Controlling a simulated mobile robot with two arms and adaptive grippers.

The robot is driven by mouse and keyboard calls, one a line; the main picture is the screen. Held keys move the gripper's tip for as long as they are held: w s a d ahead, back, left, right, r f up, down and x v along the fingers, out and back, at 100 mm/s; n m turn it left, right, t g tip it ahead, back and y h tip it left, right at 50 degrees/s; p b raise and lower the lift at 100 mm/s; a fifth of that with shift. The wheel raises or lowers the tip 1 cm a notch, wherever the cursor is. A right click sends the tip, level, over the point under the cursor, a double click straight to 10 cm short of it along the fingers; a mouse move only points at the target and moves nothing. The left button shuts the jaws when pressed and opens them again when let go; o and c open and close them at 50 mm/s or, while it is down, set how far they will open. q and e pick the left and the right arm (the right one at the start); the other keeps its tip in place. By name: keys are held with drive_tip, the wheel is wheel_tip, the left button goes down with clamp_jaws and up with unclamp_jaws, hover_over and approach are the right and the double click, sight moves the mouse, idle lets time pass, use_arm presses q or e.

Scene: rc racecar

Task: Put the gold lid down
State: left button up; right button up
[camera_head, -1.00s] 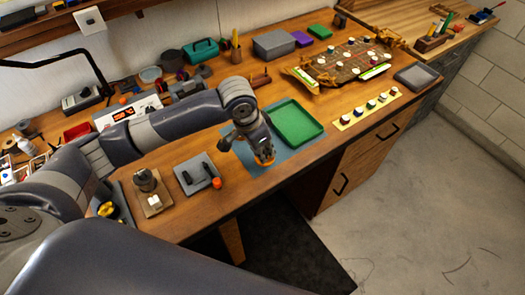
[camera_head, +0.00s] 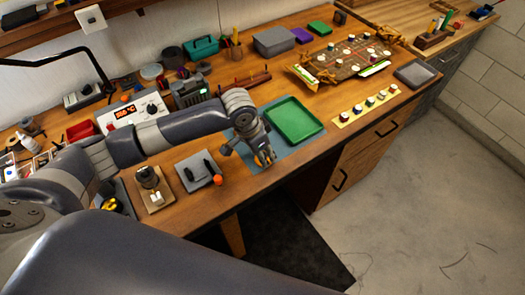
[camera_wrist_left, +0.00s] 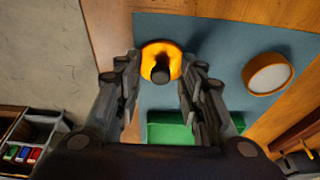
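The gold lid (camera_wrist_left: 175,60), a gold-orange ring with a black knob, is between my left gripper's fingertips (camera_wrist_left: 161,68) in the left wrist view. In the head view my left gripper (camera_head: 247,153) points down over the mat's near edge. The lid shows there as a bit of orange (camera_head: 262,161), partly hidden by a finger. My right gripper is not in view.
A green tray (camera_head: 294,121) lies on the mat behind the gripper. A round pale disc with a wooden rim (camera_wrist_left: 268,73) lies beside the lid. A grey stand with an orange knob (camera_head: 198,171) is left of the mat. The bench's front edge is close.

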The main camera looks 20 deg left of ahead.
use_arm(q)
drive_tip(key=shift+r, duration=0.15)
drive_tip(key=shift+r, duration=0.25)
drive_tip(key=b+v, duration=0.1)
drive_tip(key=v, duration=1)
drive_tip(key=shift+r+b, duration=0.25)
drive_tip(key=shift+b, duration=0.1)
